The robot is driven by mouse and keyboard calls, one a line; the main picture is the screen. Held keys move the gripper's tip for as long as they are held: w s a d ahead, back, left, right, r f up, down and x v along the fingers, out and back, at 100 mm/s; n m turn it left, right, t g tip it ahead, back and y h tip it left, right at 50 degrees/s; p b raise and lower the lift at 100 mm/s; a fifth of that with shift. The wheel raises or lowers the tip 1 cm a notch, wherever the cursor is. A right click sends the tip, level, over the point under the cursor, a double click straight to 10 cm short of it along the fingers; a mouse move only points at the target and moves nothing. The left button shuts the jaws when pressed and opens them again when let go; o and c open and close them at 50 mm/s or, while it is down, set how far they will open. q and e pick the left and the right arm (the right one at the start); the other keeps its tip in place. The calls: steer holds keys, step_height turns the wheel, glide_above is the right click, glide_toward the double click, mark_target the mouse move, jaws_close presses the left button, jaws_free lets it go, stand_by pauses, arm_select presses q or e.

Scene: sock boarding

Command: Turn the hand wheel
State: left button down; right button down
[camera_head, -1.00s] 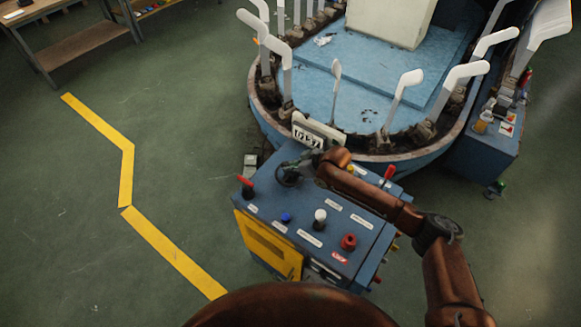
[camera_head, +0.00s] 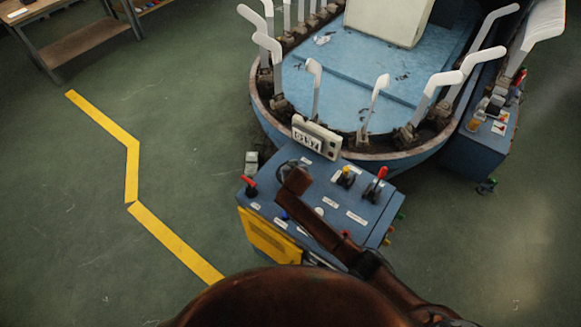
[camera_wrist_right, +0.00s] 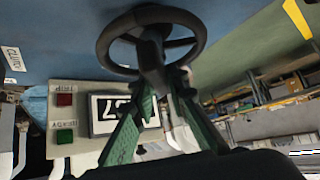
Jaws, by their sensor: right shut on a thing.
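The hand wheel (camera_wrist_right: 197,36) is a dark ring with spokes, at the top middle of the right wrist view. In the head view the wheel (camera_head: 281,169) shows only in part, at the far left corner of the blue console (camera_head: 350,200), with my right arm covering the rest. My right gripper (camera_wrist_right: 160,84) has green fingers that converge on the near part of the wheel and are shut on it. Exactly which part lies between the fingertips is hard to see. My left gripper is in neither view.
A display box (camera_head: 317,138) stands close behind the wheel, with a red and a green button beside its screen (camera_wrist_right: 120,112). The blue machine with white sock forms (camera_head: 375,100) is behind.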

steer(key=shift+f+m+h+b, duration=0.15)
steer(key=shift+m+h+b, duration=0.5)
steer(key=shift+m+h, duration=0.5)
steer(key=shift+m, duration=0.35)
steer(key=c, duration=1.9)
jaws_free()
steer(key=shift+r, duration=0.2)
steer(key=v, duration=0.7)
steer(key=shift+s, duration=0.2)
steer(key=shift+r, duration=0.1)
